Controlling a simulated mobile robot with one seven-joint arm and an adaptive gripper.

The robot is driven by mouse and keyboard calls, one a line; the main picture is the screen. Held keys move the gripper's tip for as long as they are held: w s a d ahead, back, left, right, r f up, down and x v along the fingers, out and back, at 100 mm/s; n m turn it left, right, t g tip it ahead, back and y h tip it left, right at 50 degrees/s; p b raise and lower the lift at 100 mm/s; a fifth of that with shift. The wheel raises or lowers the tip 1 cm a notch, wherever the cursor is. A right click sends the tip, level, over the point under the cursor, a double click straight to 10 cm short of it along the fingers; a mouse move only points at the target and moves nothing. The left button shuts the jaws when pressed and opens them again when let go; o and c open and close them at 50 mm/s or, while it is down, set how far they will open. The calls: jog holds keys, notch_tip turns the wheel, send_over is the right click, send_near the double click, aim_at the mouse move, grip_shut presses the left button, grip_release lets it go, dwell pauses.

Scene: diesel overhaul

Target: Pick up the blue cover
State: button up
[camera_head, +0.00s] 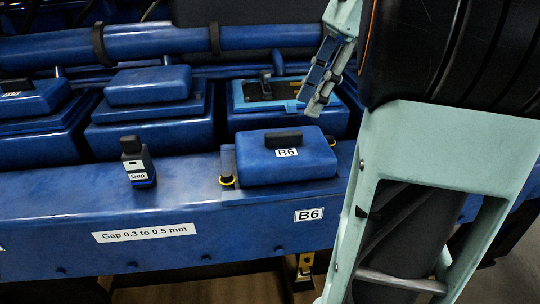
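The blue cover (287,163), a rounded box-shaped lid with a black handle on top and a white B6 label, rests on the front ledge of the blue engine. My gripper (312,101) hangs above and slightly right of the cover, apart from its handle. Its pale green-grey fingers point down and to the left and look close together. The view does not show clearly whether there is a gap between them. I see nothing held at the fingertips.
Behind the cover is an uncovered blue housing (247,93) with dark parts inside. A closed blue lid (148,86) stands to its left. A small black device labelled Gap (137,163) stands on the ledge. A thick blue pipe (160,42) runs along the back.

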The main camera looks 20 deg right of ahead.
aim_at(285, 133)
jog(key=x, duration=0.3)
jog(key=shift+a, duration=0.1)
jog(key=shift+w+a+r+b+x, duration=0.1)
jog(key=shift+w+a+x, duration=0.05)
jog(key=shift+x, duration=0.75)
jog(key=shift+w+a+r+b+x, duration=0.1)
jog(key=shift+w+x, duration=0.05)
jog(key=shift+x, duration=0.75)
jog(key=shift+w+a+b+x, duration=0.1)
jog(key=shift+w+a+x, duration=0.05)
jog(key=shift+x, duration=0.75)
jog(key=shift+c, duration=0.6)
grip_shut()
